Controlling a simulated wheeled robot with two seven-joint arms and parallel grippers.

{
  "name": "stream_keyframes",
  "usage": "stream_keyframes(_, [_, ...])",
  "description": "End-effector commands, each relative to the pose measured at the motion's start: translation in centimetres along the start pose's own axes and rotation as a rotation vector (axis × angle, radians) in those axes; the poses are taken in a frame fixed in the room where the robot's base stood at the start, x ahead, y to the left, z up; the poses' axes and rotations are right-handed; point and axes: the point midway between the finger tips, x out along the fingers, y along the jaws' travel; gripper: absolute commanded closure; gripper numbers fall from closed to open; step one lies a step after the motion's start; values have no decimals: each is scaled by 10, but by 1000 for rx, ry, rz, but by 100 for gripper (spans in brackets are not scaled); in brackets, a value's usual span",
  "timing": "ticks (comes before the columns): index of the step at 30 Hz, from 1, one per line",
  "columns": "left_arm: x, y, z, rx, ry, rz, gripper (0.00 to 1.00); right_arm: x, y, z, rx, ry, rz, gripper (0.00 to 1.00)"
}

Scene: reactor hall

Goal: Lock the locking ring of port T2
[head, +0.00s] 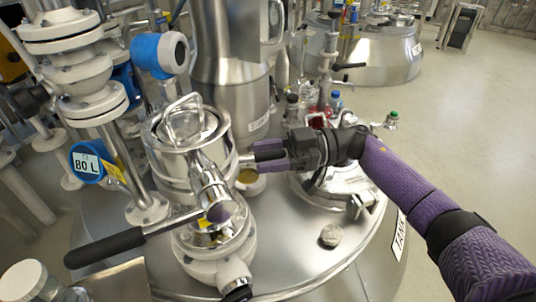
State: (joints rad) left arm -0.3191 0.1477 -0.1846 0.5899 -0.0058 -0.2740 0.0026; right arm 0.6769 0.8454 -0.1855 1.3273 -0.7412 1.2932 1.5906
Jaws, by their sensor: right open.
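A steel canister (165,157) with a wire bail handle stands on the left of the tank top. In front of it is a port with a pale flange (212,262), partly hidden by an angled steel tube (207,180). A lever with a long black grip (105,247) sticks out to the left from this port. I cannot read a T2 label or make out which part is the locking ring. My right gripper (247,158) comes in from the right, open, with its fingertips close to the canister's right side; I cannot tell whether they touch. My left gripper is out of view.
A hatch (347,182) lies under my right arm. Bottles (336,100) stand behind. A blue gauge marked 80 L (87,163) and white pipework (85,72) crowd the left.

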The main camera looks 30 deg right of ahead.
Motion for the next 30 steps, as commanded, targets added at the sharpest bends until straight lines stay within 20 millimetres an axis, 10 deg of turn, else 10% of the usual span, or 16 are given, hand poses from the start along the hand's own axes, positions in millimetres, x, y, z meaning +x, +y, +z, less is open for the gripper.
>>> stream_keyframes(3, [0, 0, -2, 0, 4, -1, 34, 0, 0, 0, 0, 0, 0, 45])
stream_keyframes(11, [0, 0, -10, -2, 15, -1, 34, 0, 0, 0, 0, 0, 0, 100])
stream_keyframes(30, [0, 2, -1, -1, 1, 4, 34, 0, 0, 0, 0, 0, 0, 100])
